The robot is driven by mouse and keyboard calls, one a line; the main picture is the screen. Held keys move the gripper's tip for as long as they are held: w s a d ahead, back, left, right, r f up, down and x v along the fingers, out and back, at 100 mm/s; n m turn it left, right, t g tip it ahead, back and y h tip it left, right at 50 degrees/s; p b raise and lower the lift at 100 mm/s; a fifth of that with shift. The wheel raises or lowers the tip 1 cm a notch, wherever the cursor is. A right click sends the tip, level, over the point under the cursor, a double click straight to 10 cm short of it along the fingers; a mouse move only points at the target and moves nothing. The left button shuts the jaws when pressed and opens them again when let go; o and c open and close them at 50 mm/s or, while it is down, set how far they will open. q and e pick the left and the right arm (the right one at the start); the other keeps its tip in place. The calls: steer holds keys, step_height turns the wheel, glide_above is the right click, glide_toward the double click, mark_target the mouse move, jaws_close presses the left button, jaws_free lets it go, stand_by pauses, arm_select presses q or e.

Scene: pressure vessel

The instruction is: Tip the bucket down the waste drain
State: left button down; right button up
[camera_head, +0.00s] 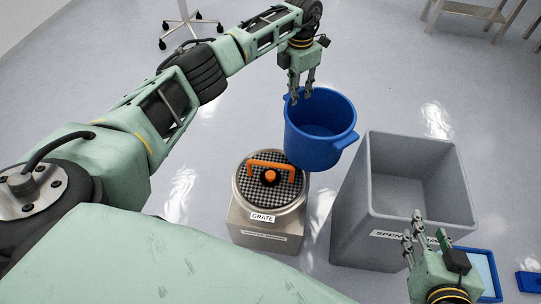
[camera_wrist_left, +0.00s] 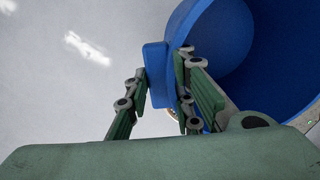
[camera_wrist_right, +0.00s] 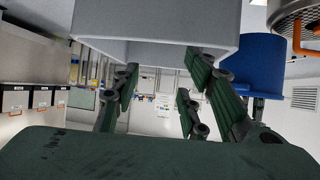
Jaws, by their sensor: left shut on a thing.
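The blue bucket (camera_head: 308,148) hangs beside and behind the steel drain box (camera_head: 262,241), mouth up and roughly upright. Whether it holds liquid is unclear. My left gripper (camera_head: 301,92) is shut on the bucket's side tab, which shows between the fingers in the left wrist view (camera_wrist_left: 158,80). A checkered grate (camera_head: 253,186) with an orange handle (camera_head: 270,163) covers the drain's top. My right gripper (camera_head: 413,228) is open and empty, in front of the grey bin. In the right wrist view (camera_wrist_right: 163,80) its fingers are apart.
A large open grey bin (camera_head: 350,205) stands right of the drain and bucket. Blue-rimmed trays (camera_head: 490,263) lie at the lower right. A wheeled stand (camera_head: 188,22) and a bench (camera_head: 468,10) stand at the back. Floor left of the drain is clear.

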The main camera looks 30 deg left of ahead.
arm_select(q)
steer(key=shift+r+p, duration=0.3)
steer(key=shift+r, duration=0.2)
steer(key=shift+r+p, duration=0.6)
steer(key=shift+r, duration=0.3)
arm_select(e)
steer(key=s+d+f+g, duration=0.2)
steer(key=s+f+g, duration=0.1)
steer(key=s, duration=0.2)
steer(key=s+d+f+g+h, duration=0.1)
steer(key=s+f+g, duration=0.2)
steer(key=s+f, duration=0.1)
steer(key=shift+s+d+h, duration=0.3)
steer(key=shift+s+d, duration=0.1)
steer(key=shift+s, duration=0.35)
